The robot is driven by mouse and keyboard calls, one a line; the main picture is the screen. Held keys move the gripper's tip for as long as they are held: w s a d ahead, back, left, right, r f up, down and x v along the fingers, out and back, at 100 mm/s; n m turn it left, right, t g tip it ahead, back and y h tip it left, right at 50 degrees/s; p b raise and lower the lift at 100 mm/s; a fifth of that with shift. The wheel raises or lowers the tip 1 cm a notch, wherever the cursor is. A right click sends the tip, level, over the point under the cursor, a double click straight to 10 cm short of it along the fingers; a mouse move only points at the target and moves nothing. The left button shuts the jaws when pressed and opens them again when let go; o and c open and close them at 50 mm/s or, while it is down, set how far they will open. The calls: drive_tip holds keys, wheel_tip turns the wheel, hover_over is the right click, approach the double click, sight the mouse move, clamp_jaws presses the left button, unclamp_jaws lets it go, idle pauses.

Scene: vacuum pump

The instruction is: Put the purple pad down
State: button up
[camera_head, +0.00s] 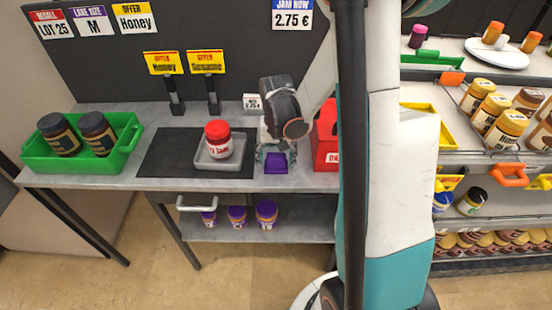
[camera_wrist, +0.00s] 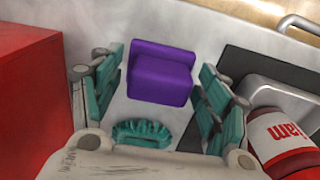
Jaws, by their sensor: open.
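The purple pad (camera_head: 276,162) sits on the grey table top near its front edge, between the black mat and the red box. In the wrist view the purple pad (camera_wrist: 161,72) lies between and slightly beyond the teal fingers of my gripper (camera_wrist: 163,88). The fingers stand apart on both sides, with a visible gap to the pad on each side. In the head view my gripper (camera_head: 275,152) is low over the table at the pad, partly hidden by my wrist.
A red box (camera_head: 325,142) stands close on the right. A green crate (camera_head: 47,162) with two dark jars is at the far left.

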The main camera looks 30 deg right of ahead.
sight(276, 156)
wheel_tip(276, 156, up, 12)
drive_tip(key=p, duration=0.3)
drive_tip(key=shift+p, duration=0.3)
drive_tip(key=shift+f, duration=0.1)
